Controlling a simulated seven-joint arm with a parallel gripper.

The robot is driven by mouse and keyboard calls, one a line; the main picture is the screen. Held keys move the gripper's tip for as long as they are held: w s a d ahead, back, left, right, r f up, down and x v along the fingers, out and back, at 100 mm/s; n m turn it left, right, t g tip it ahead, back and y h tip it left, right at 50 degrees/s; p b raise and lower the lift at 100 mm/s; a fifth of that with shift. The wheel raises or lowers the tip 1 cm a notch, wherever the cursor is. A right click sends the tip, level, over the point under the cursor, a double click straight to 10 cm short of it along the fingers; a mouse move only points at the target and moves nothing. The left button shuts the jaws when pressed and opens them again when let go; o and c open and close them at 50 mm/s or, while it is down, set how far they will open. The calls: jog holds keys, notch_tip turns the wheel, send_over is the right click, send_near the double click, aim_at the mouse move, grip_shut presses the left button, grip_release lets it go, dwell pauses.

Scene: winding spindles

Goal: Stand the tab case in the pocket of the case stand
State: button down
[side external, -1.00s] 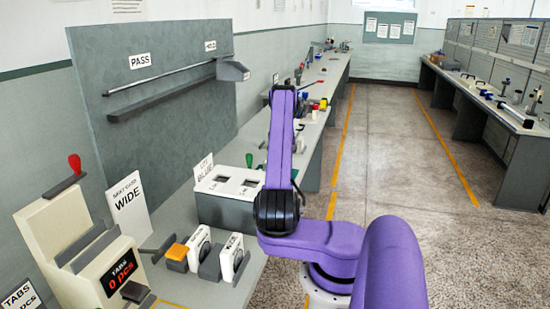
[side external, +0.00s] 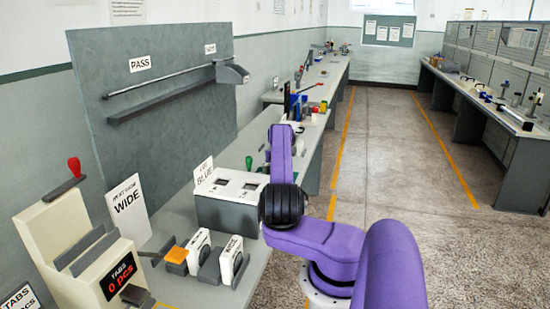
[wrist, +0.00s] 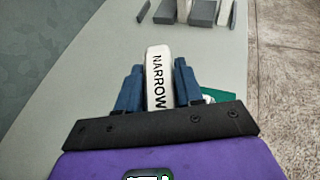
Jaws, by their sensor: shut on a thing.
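In the wrist view my gripper (wrist: 159,66) has its blue fingers on both sides of a white tab case (wrist: 158,82) lettered NARROW. It is shut on this case, which points up the picture, away from the wrist. The lower end of the case is hidden by the gripper's black mount. In the side view my gripper and the held case are hidden behind my arm. Grey blocks with white cases (side external: 232,257) stand on the bench in the side view; I cannot tell which part is the case stand's pocket. Grey blocks (wrist: 202,13) also show at the wrist view's top edge.
An orange-topped block (side external: 177,255) stands left of the white cases. A white-topped box (side external: 230,190) stands behind them, and a cream counter machine (side external: 80,245) with a red-knobbed lever at left. A green thing (wrist: 224,95) shows beside the right finger. Bench left of the gripper is clear.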

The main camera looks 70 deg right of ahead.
jog(key=shift+f, duration=0.2)
jog(key=shift+f, duration=0.1)
jog(key=c, duration=0.7)
grip_release()
jog(key=shift+f, duration=0.1)
jog(key=shift+c, duration=0.2)
jog(key=shift+s+a+r, duration=0.15)
jog(key=shift+a+r, duration=0.3)
jog(key=shift+a, duration=0.05)
jog(key=v, duration=1.1)
jog(key=shift+f, duration=0.1)
